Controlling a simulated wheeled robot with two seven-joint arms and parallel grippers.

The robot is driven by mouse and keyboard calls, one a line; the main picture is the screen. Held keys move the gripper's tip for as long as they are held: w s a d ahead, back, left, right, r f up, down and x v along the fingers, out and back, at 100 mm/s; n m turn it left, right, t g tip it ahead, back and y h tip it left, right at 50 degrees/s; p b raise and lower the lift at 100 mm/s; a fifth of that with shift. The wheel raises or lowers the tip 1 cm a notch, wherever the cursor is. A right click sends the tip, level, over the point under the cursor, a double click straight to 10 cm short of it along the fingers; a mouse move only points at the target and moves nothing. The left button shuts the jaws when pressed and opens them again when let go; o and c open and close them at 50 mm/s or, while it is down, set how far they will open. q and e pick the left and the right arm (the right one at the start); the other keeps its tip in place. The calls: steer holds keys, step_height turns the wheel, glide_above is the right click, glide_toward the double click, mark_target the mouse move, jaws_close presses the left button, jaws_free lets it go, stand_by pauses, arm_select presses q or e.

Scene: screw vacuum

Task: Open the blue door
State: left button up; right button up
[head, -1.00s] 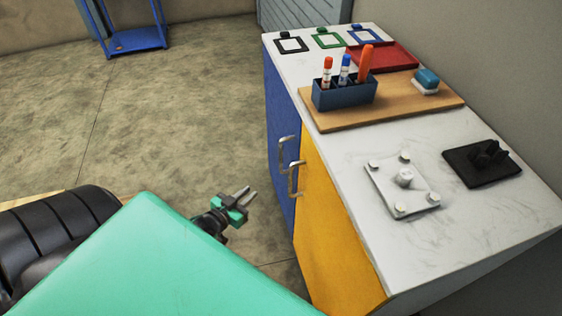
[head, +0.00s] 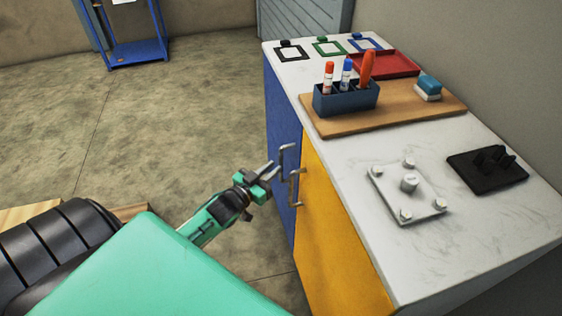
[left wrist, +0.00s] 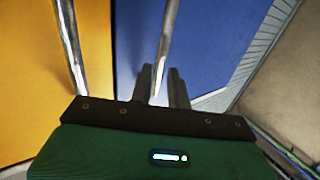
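The blue door (head: 282,130) is the left door of the cabinet and looks shut. Its metal handle (head: 281,156) is a vertical bar near the edge by the yellow door. My left gripper (head: 271,167) is open, with its fingertips at the lower part of this handle. In the left wrist view, the blue door (left wrist: 215,45) fills the middle, and its handle (left wrist: 164,45) runs down between the two fingers (left wrist: 160,88) as seen from there. I cannot tell whether they touch it. My right gripper is not in view.
The yellow door (head: 335,230) and its handle (head: 294,187) are close beside my left gripper. The white cabinet top (head: 430,135) holds a wooden board (head: 400,112), a marker holder (head: 346,100) and a red tray (head: 385,64).

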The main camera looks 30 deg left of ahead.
mark_target(280, 163)
arm_select(q)
steer(key=shift+w+d, duration=0.15)
steer(key=shift+w, duration=1.05)
steer(key=shift+w+d, duration=0.15)
steer(key=shift+w, duration=1.05)
jaws_close()
